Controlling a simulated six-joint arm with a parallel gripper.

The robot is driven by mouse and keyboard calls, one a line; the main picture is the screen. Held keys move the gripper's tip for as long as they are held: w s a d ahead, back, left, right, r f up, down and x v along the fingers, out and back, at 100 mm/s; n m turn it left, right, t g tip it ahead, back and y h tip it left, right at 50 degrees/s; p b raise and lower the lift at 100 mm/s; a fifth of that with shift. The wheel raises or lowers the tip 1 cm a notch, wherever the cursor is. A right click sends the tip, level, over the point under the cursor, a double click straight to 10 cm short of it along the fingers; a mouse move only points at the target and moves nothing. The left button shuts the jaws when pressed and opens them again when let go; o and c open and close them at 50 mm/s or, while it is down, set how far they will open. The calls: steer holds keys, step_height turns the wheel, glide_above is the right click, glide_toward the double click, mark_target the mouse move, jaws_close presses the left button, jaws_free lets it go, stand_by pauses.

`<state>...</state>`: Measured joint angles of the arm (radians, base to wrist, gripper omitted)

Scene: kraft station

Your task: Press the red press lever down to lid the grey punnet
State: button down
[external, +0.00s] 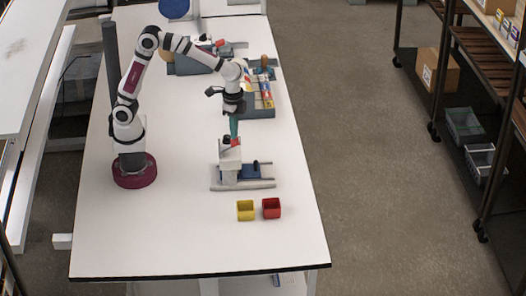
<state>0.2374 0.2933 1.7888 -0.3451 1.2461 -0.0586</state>
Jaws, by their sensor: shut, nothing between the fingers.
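My gripper (234,134) points straight down with its teal fingers closed and empty.
A yellow bin (246,211) and a red bin (271,208) stand in front of the press. Behind my gripper is a grey rack (262,112) with colourful items. A grey-blue unit (190,65) stands farther back. The white table (180,235) is clear at the front left.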

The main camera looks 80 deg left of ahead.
mark_target(234, 141)
steer(key=shift+f, duration=2.05)
